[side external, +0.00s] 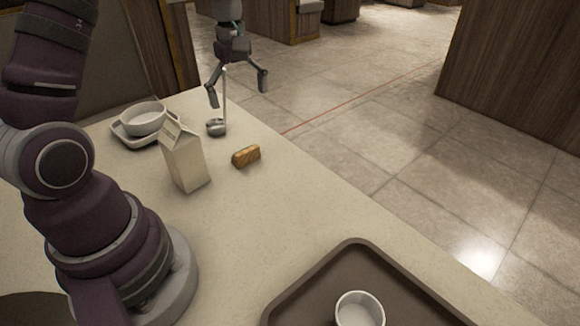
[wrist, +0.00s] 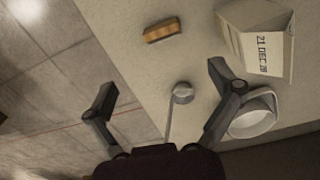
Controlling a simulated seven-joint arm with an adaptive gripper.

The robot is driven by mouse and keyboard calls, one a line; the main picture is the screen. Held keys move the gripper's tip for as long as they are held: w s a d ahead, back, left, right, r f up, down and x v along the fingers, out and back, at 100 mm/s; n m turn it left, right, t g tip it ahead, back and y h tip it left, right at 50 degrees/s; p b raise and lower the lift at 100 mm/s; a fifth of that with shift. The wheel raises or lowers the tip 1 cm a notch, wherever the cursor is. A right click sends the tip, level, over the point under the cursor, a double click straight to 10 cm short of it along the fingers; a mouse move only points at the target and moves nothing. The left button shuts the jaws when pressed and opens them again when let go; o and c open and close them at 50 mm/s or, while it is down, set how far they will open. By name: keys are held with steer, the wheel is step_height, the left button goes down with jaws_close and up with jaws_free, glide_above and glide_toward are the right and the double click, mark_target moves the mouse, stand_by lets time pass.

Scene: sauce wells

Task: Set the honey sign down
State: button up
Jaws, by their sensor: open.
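I cannot make out anything lettered as a honey sign in either view. My gripper (side external: 238,95) is open above the far end of the counter, its fingers spread wide, also in the wrist view (wrist: 162,77). Between the fingers, a thin upright stem rises from a rounded grey metal piece (side external: 216,127) on the counter; it looks like a ladle. The wrist view shows this metal piece (wrist: 182,92) with its stem running up toward my gripper. Neither finger visibly closes on the stem. A small golden-brown block (side external: 246,156) lies on the counter nearby, also in the wrist view (wrist: 161,30).
A cream carton (side external: 187,162) stands on the counter (side external: 235,225) left of the block. A white bowl (side external: 143,118) sits on a square dish (side external: 122,133) behind it. A brown tray (side external: 300,288) with a white cup (side external: 359,309) lies at the front. The counter's middle is clear.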

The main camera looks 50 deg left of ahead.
steer(key=s+d+r+m+t, duration=0.5)
steer(key=s+d+m, duration=0.6)
steer(key=m, duration=0.5)
steer(key=shift+s+d+r+m, duration=0.15)
steer(key=shift+d+r+m, duration=0.15)
steer(key=shift+d+r, duration=0.5)
